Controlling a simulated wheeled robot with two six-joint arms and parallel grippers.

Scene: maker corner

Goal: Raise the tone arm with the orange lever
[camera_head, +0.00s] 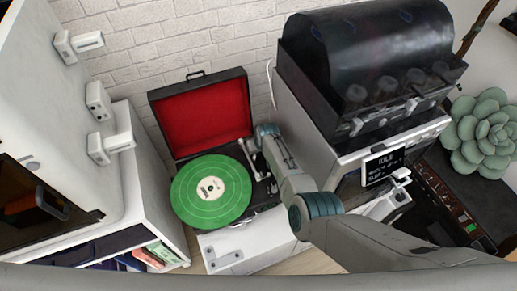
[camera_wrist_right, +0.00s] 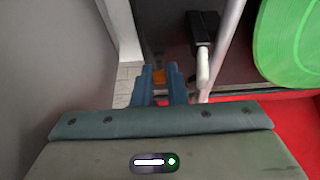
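The record player (camera_head: 205,125) stands open, with a red-lined lid and a green record (camera_head: 211,191) on its platter. Its pale tone arm (camera_head: 257,160) lies to the right of the record. In the right wrist view the tone arm (camera_wrist_right: 204,70) is a light tube with a black end. My right gripper (camera_head: 265,133) is over the right side of the player, beside the tone arm. My left gripper is out of view.
A white machine with a dark, glossy cover (camera_head: 365,60) and small screen (camera_head: 383,165) stands close on the right. A white cabinet (camera_head: 60,120) is on the left, and a brick wall (camera_head: 180,40) behind. A succulent (camera_head: 485,130) sits at the far right.

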